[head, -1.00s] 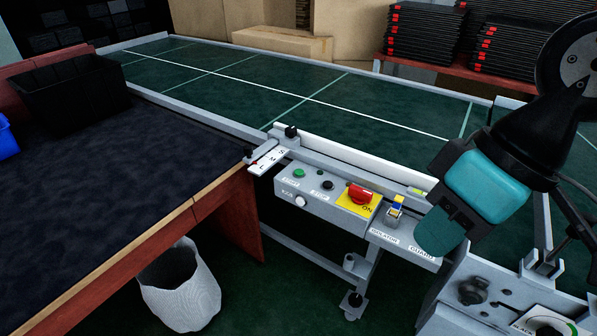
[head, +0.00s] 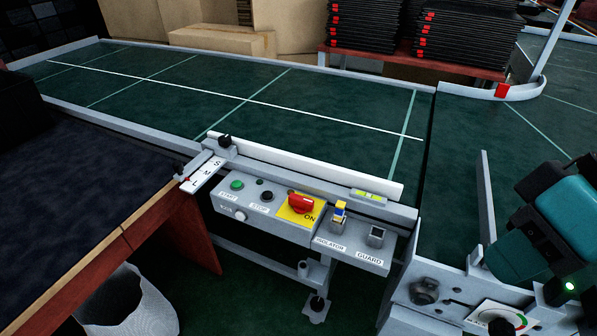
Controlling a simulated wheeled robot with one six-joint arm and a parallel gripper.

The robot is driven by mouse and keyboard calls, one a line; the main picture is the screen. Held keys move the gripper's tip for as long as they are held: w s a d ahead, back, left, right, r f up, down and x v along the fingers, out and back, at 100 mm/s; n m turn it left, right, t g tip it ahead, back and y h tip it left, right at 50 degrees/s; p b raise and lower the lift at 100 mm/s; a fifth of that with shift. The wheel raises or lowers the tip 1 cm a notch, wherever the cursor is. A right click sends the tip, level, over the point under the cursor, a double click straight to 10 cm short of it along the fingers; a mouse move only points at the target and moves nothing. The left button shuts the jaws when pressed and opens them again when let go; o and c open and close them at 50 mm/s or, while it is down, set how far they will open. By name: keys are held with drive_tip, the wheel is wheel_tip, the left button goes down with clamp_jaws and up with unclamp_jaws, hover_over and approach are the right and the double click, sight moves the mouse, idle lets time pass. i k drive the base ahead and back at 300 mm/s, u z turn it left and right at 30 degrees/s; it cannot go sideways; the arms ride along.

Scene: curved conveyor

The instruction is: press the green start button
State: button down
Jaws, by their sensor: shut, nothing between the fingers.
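The green start button (head: 237,185) sits at the left end of the grey control panel (head: 262,220), above a label reading START. A black stop button (head: 267,196) is just to its right. Nothing covers the start button.
A small blue-and-yellow part (head: 340,213) and a square guard socket (head: 376,236) are right of the panel. A white rail (head: 310,170) runs behind it. A size lever plate (head: 203,172) is at its left. The green conveyor (head: 230,95) is empty. A dark-topped table (head: 75,200) is at left.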

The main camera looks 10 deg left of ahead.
sight(237, 184)
drive_tip(key=z, duration=0.2)
drive_tip(key=k, duration=1.15)
drive_tip(key=u, duration=1)
drive_tip(key=i, duration=1.7)
